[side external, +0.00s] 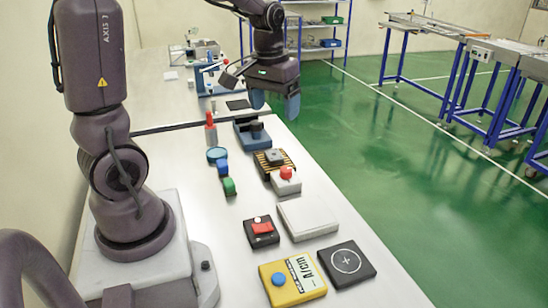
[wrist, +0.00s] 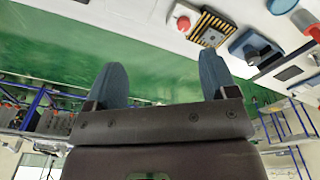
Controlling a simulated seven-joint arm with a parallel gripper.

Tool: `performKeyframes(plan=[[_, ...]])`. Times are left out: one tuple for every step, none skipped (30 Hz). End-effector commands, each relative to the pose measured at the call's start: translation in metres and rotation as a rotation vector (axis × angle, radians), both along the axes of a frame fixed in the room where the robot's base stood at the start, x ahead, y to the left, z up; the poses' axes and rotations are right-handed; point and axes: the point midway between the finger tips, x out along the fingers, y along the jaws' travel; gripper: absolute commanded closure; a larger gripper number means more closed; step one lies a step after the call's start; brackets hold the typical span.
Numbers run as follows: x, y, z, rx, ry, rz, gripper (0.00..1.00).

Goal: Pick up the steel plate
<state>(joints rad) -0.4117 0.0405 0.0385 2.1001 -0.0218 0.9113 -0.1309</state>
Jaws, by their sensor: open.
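My gripper (side external: 275,101) is open and empty, held high at the table's far right edge, beyond the blue-grey holder. Its two blue fingers also show spread apart in the wrist view (wrist: 162,70), with green floor between them. A pale, flat, rectangular plate-like piece (side external: 307,220) lies on the table in the near half, well away from my gripper. A black square plate with a white circle and cross (side external: 346,263) lies nearer the camera. I cannot tell for certain which piece is the steel plate.
The blue-grey holder (side external: 252,133), striped block (side external: 274,161) and red button box (side external: 286,179) line the table's right side. A red rocker switch (side external: 262,231) and yellow meter (side external: 292,281) sit nearer. Green and blue buttons (side external: 229,187) and a red-topped post (side external: 210,132) stand left.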

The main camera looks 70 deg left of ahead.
Motion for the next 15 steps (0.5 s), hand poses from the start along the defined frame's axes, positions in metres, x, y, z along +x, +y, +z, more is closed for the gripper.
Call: performKeyframes(plan=[[0.008,0.021,-0.014,-0.017,0.031,0.078,0.21],[0.013,0.032,-0.021,-0.026,0.044,0.124,0.21],[0.018,0.048,-0.032,-0.035,0.061,0.187,0.21],[0.021,0.06,-0.04,-0.043,0.073,0.234,0.21],[0.024,0.072,-0.048,-0.049,0.085,0.282,0.21],[0.028,0.088,-0.06,-0.057,0.1,0.347,0.21],[0.03,0.099,-0.07,-0.063,0.11,0.396,0.21],[0.032,0.111,-0.079,-0.066,0.119,0.445,0.21],[0.034,0.126,-0.091,-0.072,0.128,0.508,0.21],[0.036,0.136,-0.099,-0.075,0.134,0.553,0.21],[0.037,0.145,-0.107,-0.076,0.138,0.598,0.21],[0.04,0.157,-0.116,-0.077,0.139,0.653,0.21],[0.042,0.165,-0.121,-0.077,0.138,0.695,0.21],[0.044,0.172,-0.126,-0.076,0.135,0.733,0.21],[0.05,0.18,-0.129,-0.072,0.125,0.782,0.21]])
